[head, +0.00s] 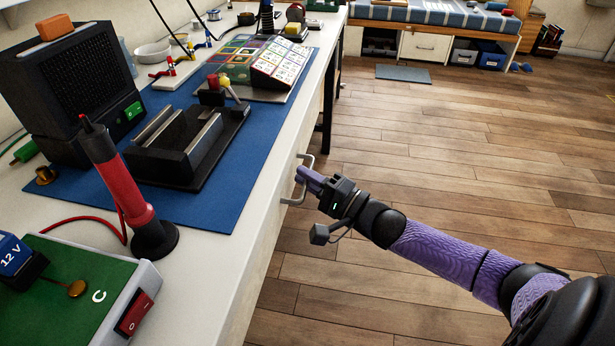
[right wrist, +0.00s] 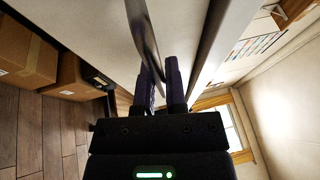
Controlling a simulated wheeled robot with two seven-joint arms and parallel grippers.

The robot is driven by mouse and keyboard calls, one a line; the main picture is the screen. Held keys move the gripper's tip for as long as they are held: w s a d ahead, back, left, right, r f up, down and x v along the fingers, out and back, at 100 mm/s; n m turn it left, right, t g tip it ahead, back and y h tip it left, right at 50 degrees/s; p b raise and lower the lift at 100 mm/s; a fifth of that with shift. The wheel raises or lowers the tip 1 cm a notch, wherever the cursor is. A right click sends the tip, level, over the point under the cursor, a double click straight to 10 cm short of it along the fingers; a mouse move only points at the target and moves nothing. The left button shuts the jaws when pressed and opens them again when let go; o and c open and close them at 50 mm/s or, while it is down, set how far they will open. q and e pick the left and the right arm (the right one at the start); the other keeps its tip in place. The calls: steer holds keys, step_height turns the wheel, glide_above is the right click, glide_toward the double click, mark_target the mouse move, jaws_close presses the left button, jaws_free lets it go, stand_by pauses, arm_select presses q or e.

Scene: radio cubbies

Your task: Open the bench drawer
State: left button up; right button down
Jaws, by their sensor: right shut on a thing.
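The white bench (head: 232,262) runs along the left of the head view, and its drawer front is on the side facing the floor, seen very edge-on. A grey metal bow handle (head: 288,200) sticks out from that side. My right gripper (head: 303,175) is at the handle, with its purple fingers shut on it. In the right wrist view the fingers (right wrist: 160,82) close around the handle bar (right wrist: 143,40), in front of the pale bench face (right wrist: 95,35). I cannot tell from these views whether the drawer stands out from the bench. My left gripper is not in view.
On the bench top are a blue mat (head: 225,205), a black clamp-like fixture (head: 190,150), a red and black iron-like tool (head: 125,190), a black speaker box (head: 75,90) and a green-topped power unit (head: 70,290). The wooden floor (head: 430,150) beside the bench is clear.

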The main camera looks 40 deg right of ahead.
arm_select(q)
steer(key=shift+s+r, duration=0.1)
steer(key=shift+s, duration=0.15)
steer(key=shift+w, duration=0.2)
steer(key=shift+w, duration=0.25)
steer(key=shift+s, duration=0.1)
arm_select(e)
steer(key=shift+s, duration=0.1)
